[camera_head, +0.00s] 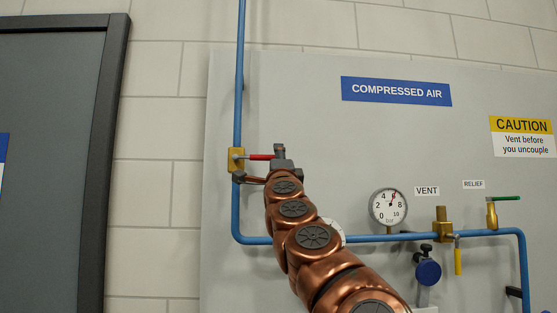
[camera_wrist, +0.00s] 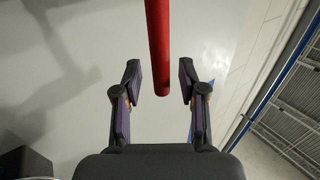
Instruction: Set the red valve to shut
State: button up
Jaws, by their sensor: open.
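The red valve has a brass body (camera_head: 236,160) on the vertical blue pipe at the left of the panel. Its red lever (camera_head: 262,157) points right, roughly level and across the pipe. In the wrist view the red lever (camera_wrist: 159,45) comes down from the top edge, and its free end lies between my fingertips. My gripper (camera_wrist: 160,80) is open, with one finger on each side of the lever and a visible gap to both. In the head view my gripper (camera_head: 270,165) is at the lever's right end, and my arm hides part of the panel below.
A pressure gauge (camera_head: 388,207), a yellow-handled vent valve (camera_head: 443,232), a green-handled relief valve (camera_head: 491,215) and a blue round knob (camera_head: 428,271) are to the right. The blue pipe (camera_head: 237,215) runs down, then right. A dark door frame (camera_head: 103,160) stands at left.

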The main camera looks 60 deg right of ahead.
jog(key=shift+s, duration=0.1)
jog(key=v, duration=1.2)
dwell(0.8)
